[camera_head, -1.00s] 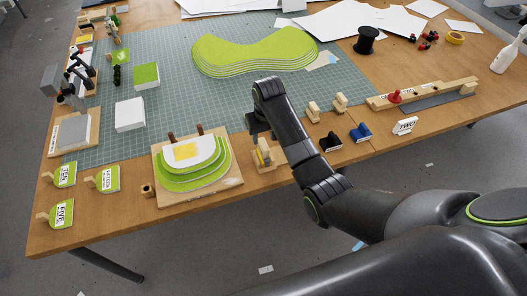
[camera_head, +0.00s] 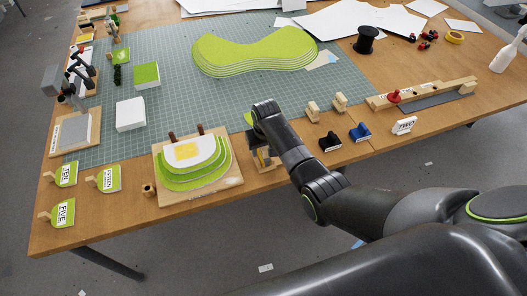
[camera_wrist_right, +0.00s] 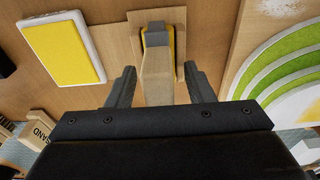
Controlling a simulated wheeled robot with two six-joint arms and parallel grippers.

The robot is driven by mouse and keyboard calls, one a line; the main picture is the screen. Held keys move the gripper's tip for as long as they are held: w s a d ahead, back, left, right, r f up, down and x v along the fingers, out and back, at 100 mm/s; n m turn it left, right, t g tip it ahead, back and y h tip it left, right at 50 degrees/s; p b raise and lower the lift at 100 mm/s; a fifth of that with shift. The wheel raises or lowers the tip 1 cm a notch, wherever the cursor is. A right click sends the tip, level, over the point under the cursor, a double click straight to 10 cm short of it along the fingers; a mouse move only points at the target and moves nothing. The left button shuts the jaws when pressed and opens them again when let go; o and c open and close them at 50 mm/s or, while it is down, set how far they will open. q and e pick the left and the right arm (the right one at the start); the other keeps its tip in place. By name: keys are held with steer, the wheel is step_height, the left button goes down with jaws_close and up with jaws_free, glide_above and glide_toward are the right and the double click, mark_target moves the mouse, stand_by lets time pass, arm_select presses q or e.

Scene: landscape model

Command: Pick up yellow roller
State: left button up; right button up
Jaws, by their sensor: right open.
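The yellow roller shows in the right wrist view as a wooden handle (camera_wrist_right: 157,80) with a grey and yellow head (camera_wrist_right: 158,42), on a small wooden base. In the head view it (camera_head: 265,158) stands near the table's front edge, partly hidden by my right arm. My right gripper (camera_wrist_right: 161,87) is open, with one finger on each side of the wooden handle; whether they touch it I cannot tell. In the head view this gripper (camera_head: 253,136) points down over the roller. My left gripper is not in view.
The green layered model (camera_head: 228,192) on its wooden board stands close to the left. A yellow pad (camera_wrist_right: 58,46) and a wooden block marked SAND (camera_wrist_right: 35,134) lie nearby. Two wooden stamps (camera_head: 312,112) and black (camera_head: 330,142) and blue pieces (camera_head: 360,132) stand to the right.

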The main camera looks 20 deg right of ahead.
jaws_close()
steer(key=shift+r, duration=0.15)
step_height(320, 180, up, 10)
steer(key=shift+f, duration=0.1)
stand_by(0.6)
steer(key=c, duration=0.6)
jaws_free()
steer(key=c, duration=0.4)
